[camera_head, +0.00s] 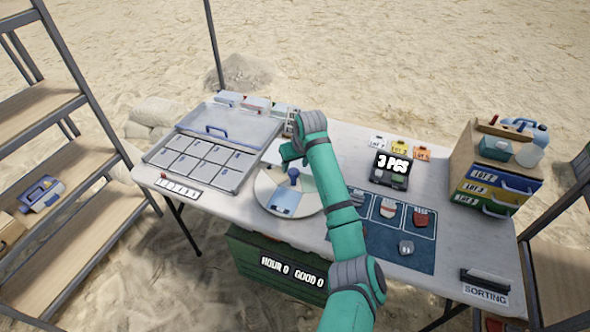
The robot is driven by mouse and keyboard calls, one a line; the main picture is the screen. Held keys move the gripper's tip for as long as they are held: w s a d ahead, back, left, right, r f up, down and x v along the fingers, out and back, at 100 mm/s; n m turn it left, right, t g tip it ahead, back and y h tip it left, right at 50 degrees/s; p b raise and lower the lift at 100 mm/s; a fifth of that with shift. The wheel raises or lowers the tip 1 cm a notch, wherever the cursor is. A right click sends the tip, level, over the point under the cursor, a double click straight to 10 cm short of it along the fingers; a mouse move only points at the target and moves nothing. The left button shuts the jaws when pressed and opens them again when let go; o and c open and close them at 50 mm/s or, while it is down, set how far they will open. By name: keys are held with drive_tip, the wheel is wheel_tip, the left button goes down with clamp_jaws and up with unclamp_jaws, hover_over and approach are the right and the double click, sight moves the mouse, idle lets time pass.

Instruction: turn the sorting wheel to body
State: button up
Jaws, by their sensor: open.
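The sorting wheel (268,195) is a round pale disc on the table, left of my arm, with a blue section toward the front and a blue knob (293,173) near its middle. My green arm reaches over the table from the front, and its wrist is above the wheel's right side. My gripper (291,160) points down and left near the knob. The wrist hides part of the wheel's back right. I cannot tell whether the fingers touch the knob. No lettering on the wheel is readable.
A compartment tray (194,162) lies left of the wheel. A blue mat (415,250) with sherds lies right of my arm. A dark scale (391,172) reads "3 PCS". Lot drawers (487,190) stand at the right. A sorting sign (485,293) is at the front right.

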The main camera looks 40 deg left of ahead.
sight(293, 171)
drive_tip(key=shift+x, duration=2.5)
drive_tip(key=shift+w+d, duration=0.1)
drive_tip(key=shift+w, duration=0.1)
clamp_jaws()
